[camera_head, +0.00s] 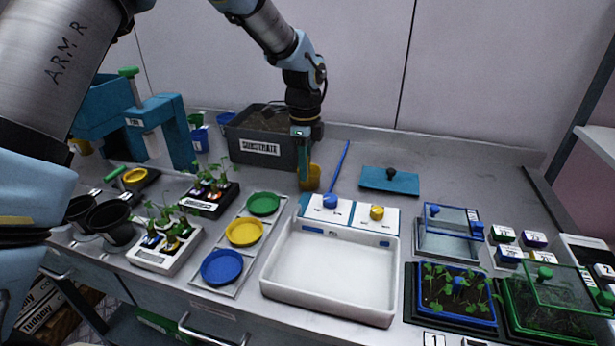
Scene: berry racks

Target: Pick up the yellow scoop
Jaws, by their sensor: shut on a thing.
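The yellow scoop (312,178) is in the middle of the head view, just right of the black substrate box (260,149). My gripper (303,162) points down from above and is shut on the scoop. The gripper hides part of the scoop, including where the fingers meet it. I cannot tell whether the scoop touches the bench.
A blue stick (341,165) lies right of the scoop. A white tray (330,307) stands in front, with blue and yellow knobs behind it. Green, yellow and blue dishes stand in a rack (222,288) at left. A blue lid (389,181) lies back right.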

